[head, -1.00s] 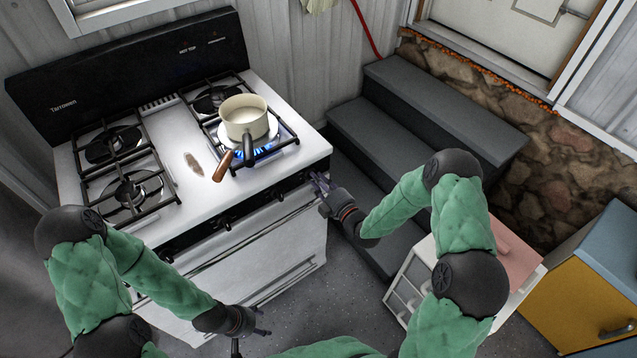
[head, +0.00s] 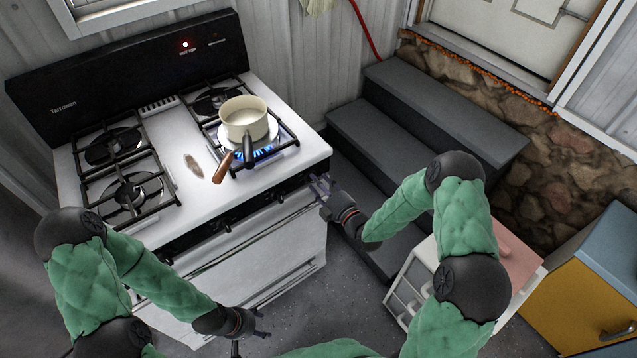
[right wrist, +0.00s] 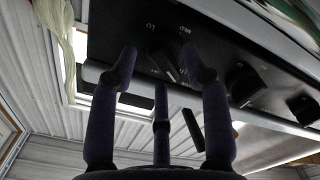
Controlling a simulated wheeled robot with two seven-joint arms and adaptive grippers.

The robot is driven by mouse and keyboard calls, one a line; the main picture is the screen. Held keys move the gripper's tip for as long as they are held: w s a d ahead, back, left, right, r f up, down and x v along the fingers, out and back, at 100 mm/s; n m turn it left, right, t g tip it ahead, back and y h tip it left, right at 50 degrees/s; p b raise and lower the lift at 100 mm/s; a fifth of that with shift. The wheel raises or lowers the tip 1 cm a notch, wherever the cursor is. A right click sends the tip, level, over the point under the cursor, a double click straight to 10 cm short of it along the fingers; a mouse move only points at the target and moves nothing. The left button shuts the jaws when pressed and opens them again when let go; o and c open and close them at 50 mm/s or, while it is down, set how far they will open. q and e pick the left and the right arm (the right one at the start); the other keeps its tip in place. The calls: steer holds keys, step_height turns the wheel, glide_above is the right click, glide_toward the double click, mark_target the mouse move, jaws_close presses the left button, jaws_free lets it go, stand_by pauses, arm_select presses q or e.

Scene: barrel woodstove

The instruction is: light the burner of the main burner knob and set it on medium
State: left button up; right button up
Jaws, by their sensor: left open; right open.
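The white stove (head: 295,169) stands at the left in the head view. A cream pot (head: 243,118) with a dark handle sits on its front right burner, and blue flame (head: 264,153) shows under it. A red light (head: 186,45) glows on the black back panel. My right gripper (head: 318,184) is at the right end of the stove's front knob row. In the right wrist view, its open fingers (right wrist: 165,75) are spread around a black knob (right wrist: 166,62) with markings beside it; contact is unclear. My left gripper (head: 262,322) is open and empty, low in front of the stove.
More knobs (right wrist: 243,84) line the panel beside the gripped area. Grey steps (head: 400,122) rise right of the stove. A white drawer unit (head: 408,287) stands near my right arm, with a yellow cabinet (head: 580,300) beyond.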

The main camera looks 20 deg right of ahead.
steer(key=v, duration=1.1)
steer(key=shift+s, duration=0.3)
steer(key=shift+w, duration=0.1)
stand_by(2.6)
